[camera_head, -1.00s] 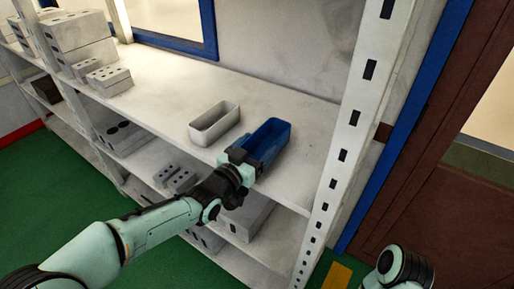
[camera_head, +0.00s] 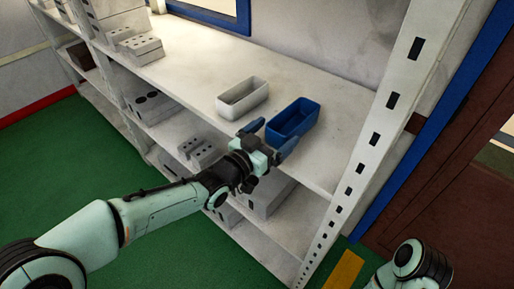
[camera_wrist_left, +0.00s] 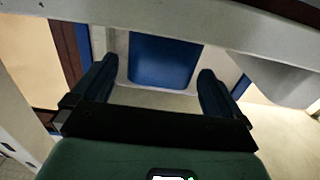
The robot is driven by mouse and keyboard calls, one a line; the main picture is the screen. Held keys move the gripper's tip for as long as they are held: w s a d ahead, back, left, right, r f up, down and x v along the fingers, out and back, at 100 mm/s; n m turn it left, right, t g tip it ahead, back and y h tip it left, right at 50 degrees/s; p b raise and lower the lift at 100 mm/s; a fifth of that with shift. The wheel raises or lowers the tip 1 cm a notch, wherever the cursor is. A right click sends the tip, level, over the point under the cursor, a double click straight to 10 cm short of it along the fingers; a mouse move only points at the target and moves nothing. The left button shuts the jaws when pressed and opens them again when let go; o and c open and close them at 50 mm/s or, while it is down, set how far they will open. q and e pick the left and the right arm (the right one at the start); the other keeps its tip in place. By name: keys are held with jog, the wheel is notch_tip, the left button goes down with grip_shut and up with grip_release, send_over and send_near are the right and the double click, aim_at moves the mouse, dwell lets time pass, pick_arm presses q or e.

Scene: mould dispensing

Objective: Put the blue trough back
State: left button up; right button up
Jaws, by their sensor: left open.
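The blue trough (camera_head: 293,120) sits upright on the top shelf, near its front edge. A white trough (camera_head: 243,96) stands on the shelf to its left, apart from it. My left gripper (camera_head: 271,138) is open and empty at the shelf's front edge, just in front of the blue trough's near end, and looks clear of it. In the left wrist view a blue face (camera_wrist_left: 160,62), apparently the trough, shows between and beyond the open fingers (camera_wrist_left: 158,78). My right gripper is out of view; only part of my right arm shows at the bottom right.
The top shelf (camera_head: 200,72) has free room left of the white trough and right of the blue one. Grey blocks (camera_head: 137,46) stand at its left. A perforated white post (camera_head: 375,140) rises at the right. More blocks (camera_head: 200,150) lie on the lower shelf.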

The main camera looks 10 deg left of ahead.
pick_arm(q)
jog(key=v, duration=0.8)
jog(key=s+a+f+n+g+y, duration=0.2)
jog(key=f, duration=1)
jog(key=s+a+f+n+g+y, duration=0.1)
jog(key=f+n+g+y, duration=0.15)
jog(key=f, duration=0.95)
jog(key=s+a+f+n+g+y, duration=0.1)
jog(key=s+a+f+n+g, duration=0.15)
jog(key=f, duration=0.95)
jog(key=s+f+n+g, duration=0.2)
jog(key=s+f+g, duration=0.2)
jog(key=s+f, duration=0.5)
jog(key=s+f+n+g, duration=0.2)
jog(key=s+f+g, duration=0.3)
jog(key=s+f, duration=0.4)
jog(key=s, duration=0.7)
jog(key=shift+f+y, duration=0.2)
jog(key=shift+y, duration=0.15)
jog(key=shift+s+r, duration=0.1)
